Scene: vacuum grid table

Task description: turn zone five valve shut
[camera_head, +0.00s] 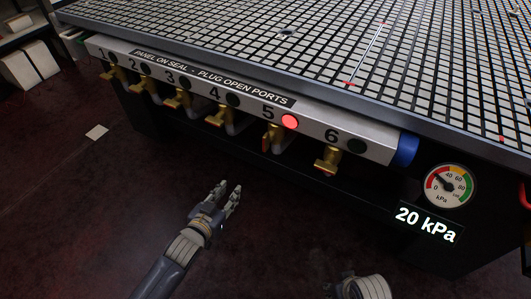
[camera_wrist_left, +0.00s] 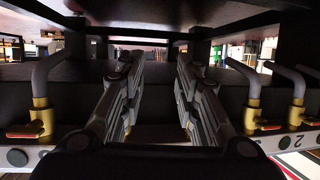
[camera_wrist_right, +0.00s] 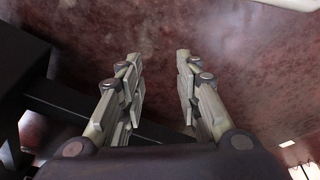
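The zone five valve (camera_head: 272,137) is a brass valve under the panel's number 5, beside a lit red lamp (camera_head: 289,121). Its handle appears to hang downward, while the zone six handle (camera_head: 325,167) lies crosswise. My left gripper (camera_head: 234,192) is open and empty, below and left of valve five, clear of it in the head view. Its spread fingers also show in the left wrist view (camera_wrist_left: 152,75), with brass valves on both sides. Only my right wrist shows at the bottom of the head view. In the right wrist view my right gripper (camera_wrist_right: 156,65) is open and empty.
The numbered panel (camera_head: 180,68) runs along the grid table's (camera_head: 330,45) front edge, with several brass valves and bent pipes below. Other lamps are dark. A gauge (camera_head: 448,186) and a 20 kPa display (camera_head: 427,224) are at right. The floor in front is mostly clear.

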